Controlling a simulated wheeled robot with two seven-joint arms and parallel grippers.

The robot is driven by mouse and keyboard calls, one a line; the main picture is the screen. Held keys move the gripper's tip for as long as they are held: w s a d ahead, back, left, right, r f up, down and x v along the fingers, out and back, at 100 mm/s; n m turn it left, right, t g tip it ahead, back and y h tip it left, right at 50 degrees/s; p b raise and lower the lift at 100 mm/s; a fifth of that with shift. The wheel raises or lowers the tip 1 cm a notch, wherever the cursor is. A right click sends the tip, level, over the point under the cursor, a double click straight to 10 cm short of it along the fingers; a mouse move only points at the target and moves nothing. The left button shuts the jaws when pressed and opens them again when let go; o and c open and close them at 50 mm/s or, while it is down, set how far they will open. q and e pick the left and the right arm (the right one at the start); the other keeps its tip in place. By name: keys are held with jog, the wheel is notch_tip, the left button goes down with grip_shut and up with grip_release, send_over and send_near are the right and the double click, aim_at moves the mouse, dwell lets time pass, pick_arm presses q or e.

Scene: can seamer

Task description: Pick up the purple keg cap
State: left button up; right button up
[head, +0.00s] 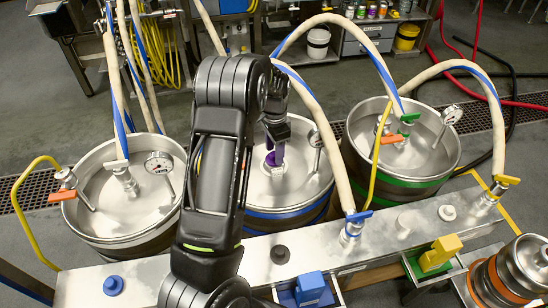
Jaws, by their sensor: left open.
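The purple keg cap (275,157) is a small purple piece at the top of the middle steel keg (309,187). My left arm partly hides the cap and the keg's left side. My left gripper (273,142) is open and points down right at the cap, with its fingers over or around it. Whether the fingers touch the cap cannot be told. My right gripper is not in view.
Steel kegs stand left (122,212) and right (402,158), with hoses and valves rising around them. A metal bench (385,232) in front carries a blue cap (113,285), a dark cap (280,254) and a pale cap (447,212). Blue (310,287) and yellow (440,251) blocks sit at its front.

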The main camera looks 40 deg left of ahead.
pick_arm(q)
jog(key=shift+c, duration=0.4)
grip_shut()
dwell(0.4)
